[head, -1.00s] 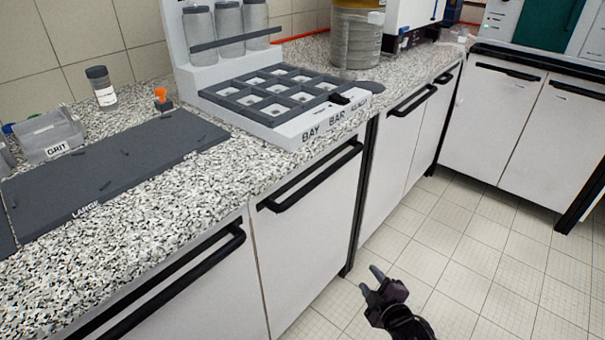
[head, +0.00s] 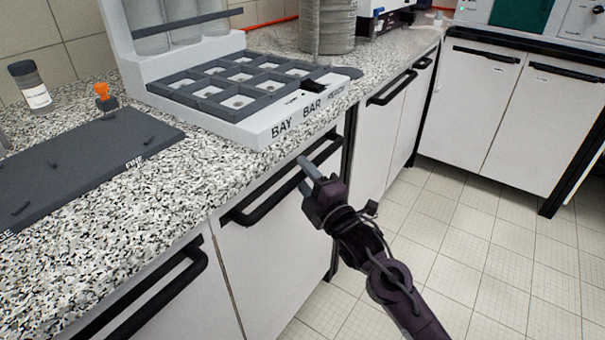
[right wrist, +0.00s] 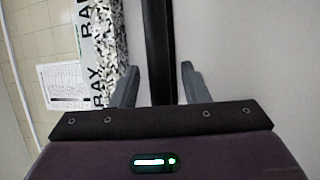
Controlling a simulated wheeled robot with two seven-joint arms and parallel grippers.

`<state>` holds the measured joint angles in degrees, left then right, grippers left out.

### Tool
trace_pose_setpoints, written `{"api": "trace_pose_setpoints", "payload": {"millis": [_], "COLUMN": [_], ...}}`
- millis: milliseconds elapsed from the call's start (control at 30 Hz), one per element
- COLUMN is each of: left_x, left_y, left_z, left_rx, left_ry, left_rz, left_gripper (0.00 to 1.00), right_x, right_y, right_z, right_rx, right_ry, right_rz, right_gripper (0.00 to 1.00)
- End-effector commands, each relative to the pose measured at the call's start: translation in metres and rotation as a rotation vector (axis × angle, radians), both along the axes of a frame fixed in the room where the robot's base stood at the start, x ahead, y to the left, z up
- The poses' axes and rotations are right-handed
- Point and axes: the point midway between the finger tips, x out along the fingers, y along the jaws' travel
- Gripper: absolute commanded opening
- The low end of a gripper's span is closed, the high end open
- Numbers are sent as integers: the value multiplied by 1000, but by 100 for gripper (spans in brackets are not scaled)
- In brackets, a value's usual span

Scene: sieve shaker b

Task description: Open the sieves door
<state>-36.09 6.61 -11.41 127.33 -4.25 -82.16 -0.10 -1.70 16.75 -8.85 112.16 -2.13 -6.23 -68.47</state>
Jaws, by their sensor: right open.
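A white cabinet door (head: 268,262) with a long black bar handle (head: 264,207) stands under the worktop in the head view. I see no readable sieves label on it, so I cannot tell if it is the sieves door. My right gripper (head: 306,175) is open and empty at the right part of this handle. In the right wrist view the dark handle bar (right wrist: 157,45) runs between the two fingers (right wrist: 158,72) in the picture; I cannot tell whether it touches them. The door looks closed. My left gripper is not in view.
The speckled worktop (head: 170,205) edge lies just above the handle, with a white tray stand (head: 262,132) on it. More closed cabinet doors (head: 540,125) with bar handles stand at the back right. The tiled floor (head: 465,225) is clear.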

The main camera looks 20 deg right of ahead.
Motion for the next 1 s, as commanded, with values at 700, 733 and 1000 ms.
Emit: {"api": "trace_pose_setpoints", "payload": {"millis": [700, 733, 1000], "left_x": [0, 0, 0], "left_y": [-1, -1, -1], "left_z": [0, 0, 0], "left_rx": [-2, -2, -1], "left_ry": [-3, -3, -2], "left_rz": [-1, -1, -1], "left_gripper": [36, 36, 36], "right_x": [7, 7, 6], "right_y": [2, 2, 1], "right_z": [1, 1, 1], "right_rx": [0, 0, -1], "right_ry": [1, 1, 1], "right_rz": [0, 0, 7], "right_gripper": [0, 0, 0]}}
